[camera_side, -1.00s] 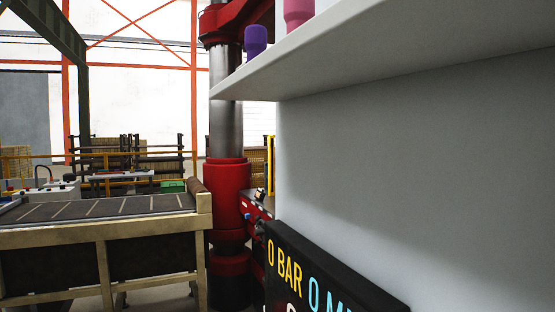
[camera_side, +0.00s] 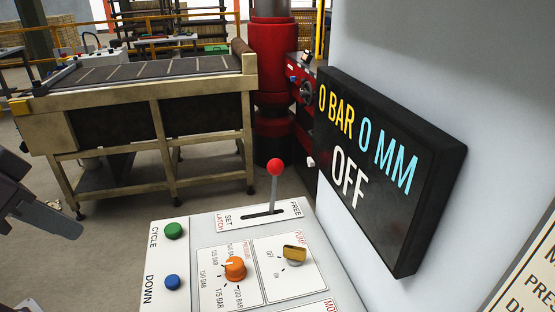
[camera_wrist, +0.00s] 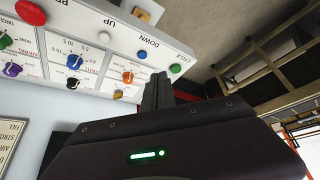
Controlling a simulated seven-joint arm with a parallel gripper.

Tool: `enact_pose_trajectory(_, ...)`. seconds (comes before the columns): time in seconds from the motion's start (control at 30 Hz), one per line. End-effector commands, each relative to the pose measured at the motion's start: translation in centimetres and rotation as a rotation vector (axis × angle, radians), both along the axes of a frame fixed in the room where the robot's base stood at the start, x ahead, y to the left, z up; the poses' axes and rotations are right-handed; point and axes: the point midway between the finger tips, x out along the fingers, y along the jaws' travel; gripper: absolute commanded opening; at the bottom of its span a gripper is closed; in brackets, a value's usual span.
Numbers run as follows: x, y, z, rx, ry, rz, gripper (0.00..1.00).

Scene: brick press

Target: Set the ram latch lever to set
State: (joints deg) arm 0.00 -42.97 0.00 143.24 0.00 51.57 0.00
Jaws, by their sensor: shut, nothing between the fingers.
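The ram latch lever (camera_side: 275,168) has a red ball on a thin grey shaft. It stands up from a dark slot at the far end of the white control panel (camera_side: 210,228). The slot is marked SET LATCH at its left and FREE at its right. The shaft meets the slot toward the FREE side. My gripper (camera_side: 62,224) is at the left edge of the side view, well left of the lever and apart from it. In the wrist view my gripper (camera_wrist: 158,92) is shut and empty, with its fingers together. I cannot make out the lever there.
A black display (camera_side: 385,170) reading 0 BAR 0 MM OFF stands right of the lever. Green (camera_side: 173,231) and blue (camera_side: 172,282) buttons, an orange knob (camera_side: 235,268) and a yellow pump knob (camera_side: 294,253) sit on the panel. A conveyor table (camera_side: 150,105) stands behind.

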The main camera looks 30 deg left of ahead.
Motion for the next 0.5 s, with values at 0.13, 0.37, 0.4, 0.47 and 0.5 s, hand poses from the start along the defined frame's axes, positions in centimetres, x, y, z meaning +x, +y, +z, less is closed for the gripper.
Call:
enact_pose_trajectory(0.13,1.2,-0.2,1.0,0.007,0.003,-0.019,0.00)
enact_pose_trajectory(0.37,12.9,-3.1,7.1,0.044,0.028,-0.213,0.00)
enact_pose_trajectory(0.4,15.5,-3.9,7.8,0.045,0.031,-0.255,0.00)
enact_pose_trajectory(0.47,19.4,-5.2,8.4,0.044,0.034,-0.320,0.00)
enact_pose_trajectory(0.5,22.0,-6.1,8.5,0.041,0.034,-0.361,0.00)
